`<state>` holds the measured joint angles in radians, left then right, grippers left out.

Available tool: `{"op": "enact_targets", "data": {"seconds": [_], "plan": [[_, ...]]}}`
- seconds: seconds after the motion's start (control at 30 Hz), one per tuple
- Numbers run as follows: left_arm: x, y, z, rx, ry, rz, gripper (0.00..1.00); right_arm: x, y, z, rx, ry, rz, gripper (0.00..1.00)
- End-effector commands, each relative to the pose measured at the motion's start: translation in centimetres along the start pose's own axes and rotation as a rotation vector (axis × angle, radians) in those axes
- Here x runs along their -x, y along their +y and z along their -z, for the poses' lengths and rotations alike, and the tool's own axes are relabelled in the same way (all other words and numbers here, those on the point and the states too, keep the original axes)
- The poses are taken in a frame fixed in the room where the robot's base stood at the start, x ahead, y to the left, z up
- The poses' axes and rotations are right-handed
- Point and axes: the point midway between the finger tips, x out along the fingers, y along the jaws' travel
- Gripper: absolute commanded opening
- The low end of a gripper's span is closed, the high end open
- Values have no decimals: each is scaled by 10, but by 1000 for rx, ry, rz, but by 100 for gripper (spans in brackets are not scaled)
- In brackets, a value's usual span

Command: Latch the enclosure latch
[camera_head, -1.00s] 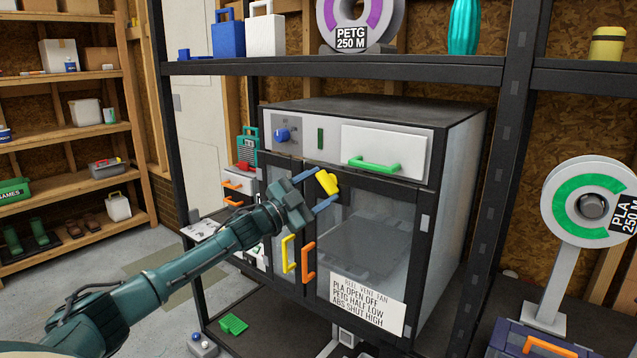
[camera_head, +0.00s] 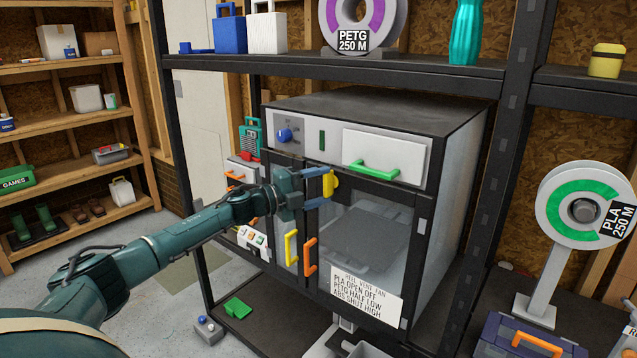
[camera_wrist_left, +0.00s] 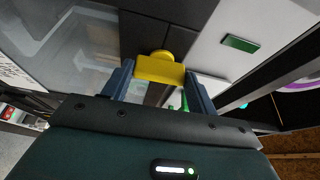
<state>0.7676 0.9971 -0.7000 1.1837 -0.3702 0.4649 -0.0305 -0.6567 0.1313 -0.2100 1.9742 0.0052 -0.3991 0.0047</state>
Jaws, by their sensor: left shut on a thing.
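The yellow enclosure latch (camera_head: 331,185) sits at the top of the seam between the two glazed doors of the enclosure (camera_head: 375,235). Its bar stands about upright in the head view. My left gripper (camera_head: 320,187) comes in from the left and is shut on the latch, one finger above it and one below. In the left wrist view the yellow latch (camera_wrist_left: 160,69) lies between the blue fingers of my left gripper (camera_wrist_left: 160,82), with its round hub behind the bar. The doors look closed. My right gripper is not in view.
A yellow door handle (camera_head: 291,248) and an orange door handle (camera_head: 310,258) stick out below the latch. A drawer with a green handle (camera_head: 373,169) is above right. Black shelf posts (camera_head: 508,150) flank the enclosure. A spool stand (camera_head: 548,280) is at right.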

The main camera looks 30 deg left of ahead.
Motion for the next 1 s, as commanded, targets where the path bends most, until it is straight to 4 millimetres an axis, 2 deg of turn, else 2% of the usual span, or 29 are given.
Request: {"op": "enact_targets", "data": {"seconds": [0.63,0.67,0.9,1.0], "plan": [[0,0,0,-45,0,-18,35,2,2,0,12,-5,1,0],[0,0,0,-45,0,-18,61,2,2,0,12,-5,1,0],[0,0,0,-43,0,-17,80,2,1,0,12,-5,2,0],[0,0,0,-43,0,-17,80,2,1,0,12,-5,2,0]]}}
